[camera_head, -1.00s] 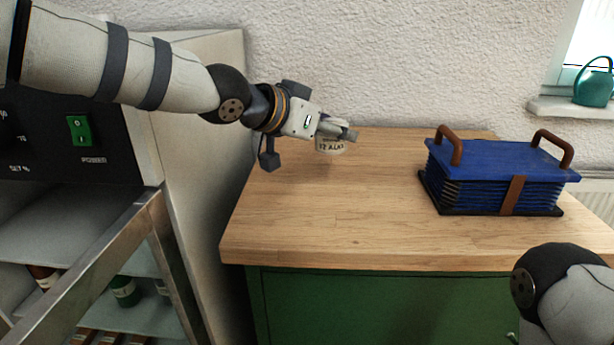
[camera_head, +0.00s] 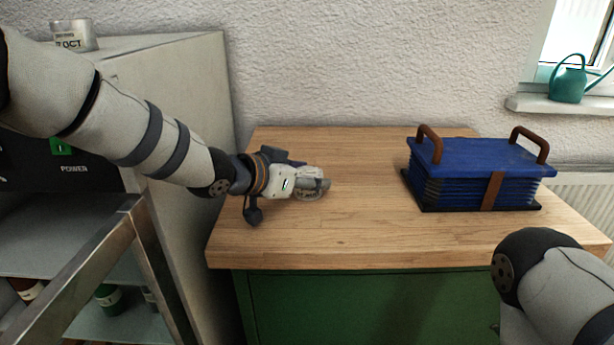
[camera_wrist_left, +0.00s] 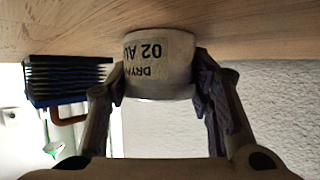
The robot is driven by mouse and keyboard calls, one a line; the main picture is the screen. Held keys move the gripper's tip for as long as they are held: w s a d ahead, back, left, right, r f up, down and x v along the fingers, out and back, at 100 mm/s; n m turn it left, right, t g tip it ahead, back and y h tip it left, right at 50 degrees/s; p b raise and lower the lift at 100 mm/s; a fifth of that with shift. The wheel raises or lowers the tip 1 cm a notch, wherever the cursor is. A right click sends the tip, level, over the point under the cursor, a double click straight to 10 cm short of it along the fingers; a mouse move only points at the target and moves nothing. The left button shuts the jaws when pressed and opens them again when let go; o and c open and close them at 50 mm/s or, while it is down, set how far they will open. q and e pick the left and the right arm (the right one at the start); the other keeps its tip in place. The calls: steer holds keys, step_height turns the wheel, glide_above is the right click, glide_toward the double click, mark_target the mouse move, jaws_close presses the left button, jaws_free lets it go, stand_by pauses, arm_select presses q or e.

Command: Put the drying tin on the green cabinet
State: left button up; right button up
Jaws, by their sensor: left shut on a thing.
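The drying tin (camera_wrist_left: 158,62) is a small pale can whose label reads partly "DRY" and "02 AU". It sits between the two fingers of my left gripper (camera_head: 320,185), which is shut on it. In the head view the tin (camera_head: 308,195) is mostly hidden by the gripper. It is at the left part of the wooden top of the green cabinet (camera_head: 370,305). In the upside-down left wrist view its base is at or very close to the wood; I cannot tell whether it touches. My right gripper is out of view.
A blue bellows-like block with brown handles (camera_head: 475,172) stands on the right of the wooden top. The middle of the top is clear. A tall grey cabinet (camera_head: 185,90) stands at the left, with another labelled tin (camera_head: 73,35) on it. A teal watering can (camera_head: 568,84) stands on the windowsill.

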arm_select(q)
steer(key=o, duration=1.2)
steer(key=p+v, duration=0.2)
steer(key=v, duration=0.9)
steer(key=shift+s+a+r, duration=0.15)
steer(key=shift+r, duration=0.2)
steer(key=shift+s+a, duration=0.15)
steer(key=shift+s, duration=0.05)
steer(key=shift+f, duration=0.1)
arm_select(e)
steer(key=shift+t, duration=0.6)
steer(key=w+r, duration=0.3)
